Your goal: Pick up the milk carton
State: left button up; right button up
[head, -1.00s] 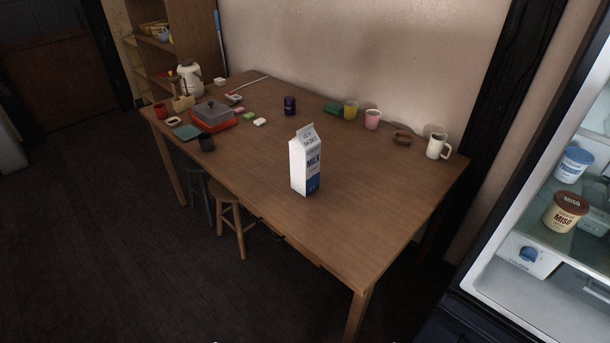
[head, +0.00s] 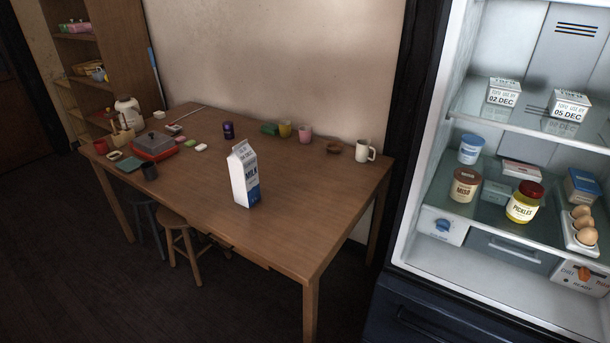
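The milk carton (head: 244,175) stands upright on the wooden table (head: 280,225), near its front edge and right of the middle. It is white with blue print and a blue lower part, and its top is gabled. Nothing touches it, and the table around it is bare. Neither of my grippers shows in the head view.
An open fridge (head: 455,275) stands right of the table, with jars, boxes and eggs on its shelves. Mugs and cups line the table's back edge, including a white mug (head: 364,151). A red pan (head: 154,147) and small items crowd the left end. Stools (head: 181,243) stand under the front edge.

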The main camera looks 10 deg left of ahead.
aim_at(242, 162)
jog(key=j+z, duration=0.15)
jog(key=z, duration=0.2)
jog(key=j+z, duration=0.1)
jog(key=z, duration=0.3)
jog(key=j+z, duration=0.15)
jog(key=z, duration=0.2)
jog(key=k+j, duration=0.1)
jog(key=j, duration=0.4)
jog(key=k+j, duration=0.1)
jog(key=j, duration=0.4)
